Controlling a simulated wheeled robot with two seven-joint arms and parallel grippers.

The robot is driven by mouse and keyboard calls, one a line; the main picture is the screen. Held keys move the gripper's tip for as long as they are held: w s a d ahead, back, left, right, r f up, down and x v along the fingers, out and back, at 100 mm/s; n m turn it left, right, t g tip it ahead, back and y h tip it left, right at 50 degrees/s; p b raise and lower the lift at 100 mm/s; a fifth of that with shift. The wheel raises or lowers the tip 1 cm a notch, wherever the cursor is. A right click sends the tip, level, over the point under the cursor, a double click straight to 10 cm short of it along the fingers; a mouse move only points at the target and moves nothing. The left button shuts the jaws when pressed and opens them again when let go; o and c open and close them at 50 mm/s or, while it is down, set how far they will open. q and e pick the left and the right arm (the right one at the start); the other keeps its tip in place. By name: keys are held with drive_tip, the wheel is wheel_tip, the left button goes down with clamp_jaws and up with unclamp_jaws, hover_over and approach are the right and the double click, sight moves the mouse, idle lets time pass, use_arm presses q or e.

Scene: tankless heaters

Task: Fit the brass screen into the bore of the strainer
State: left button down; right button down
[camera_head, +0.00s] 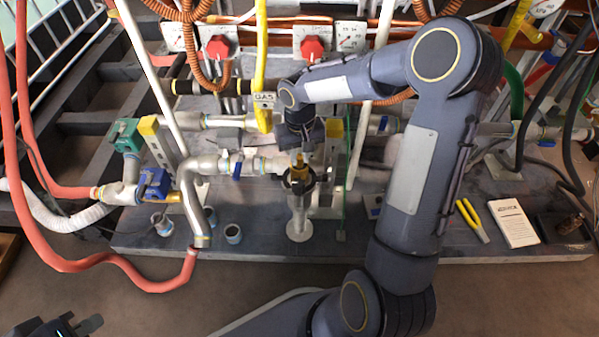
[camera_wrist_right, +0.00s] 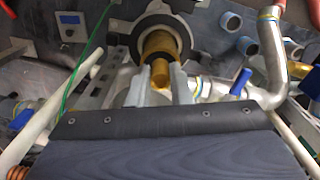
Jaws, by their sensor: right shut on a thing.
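The brass screen (camera_head: 298,172) is a golden cylinder with a narrower stub at its near end, also seen in the right wrist view (camera_wrist_right: 158,46). My right gripper (camera_wrist_right: 161,82) is shut on that stub, one pale finger on each side; in the head view the gripper (camera_head: 299,158) is directly above the strainer. The strainer's dark round collar (camera_head: 298,183) sits on a pale upright body (camera_head: 299,215). In the wrist view the screen overlaps the pale-rimmed bore (camera_wrist_right: 176,36); how deep it sits, I cannot tell. My left gripper (camera_head: 62,328) is partly visible at the bottom left.
Metal pipes with blue valve handles (camera_head: 154,183) stand left of the strainer. Small grey cups (camera_head: 233,233) are on the bench (camera_head: 265,250). Yellow-handled pliers (camera_head: 472,220), a white booklet (camera_head: 513,222) and a dark tray (camera_head: 548,233) lie right. A thin green line (camera_head: 345,180) runs just right of the strainer.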

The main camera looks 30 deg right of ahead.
sight(300, 165)
wheel_tip(300, 165, down, 6)
drive_tip(key=shift+r+b, duration=0.1)
drive_tip(key=shift+b, duration=1.1)
drive_tip(key=shift+f, duration=0.25)
drive_tip(key=c, duration=1.3)
unclamp_jaws()
drive_tip(key=shift+r, duration=0.15)
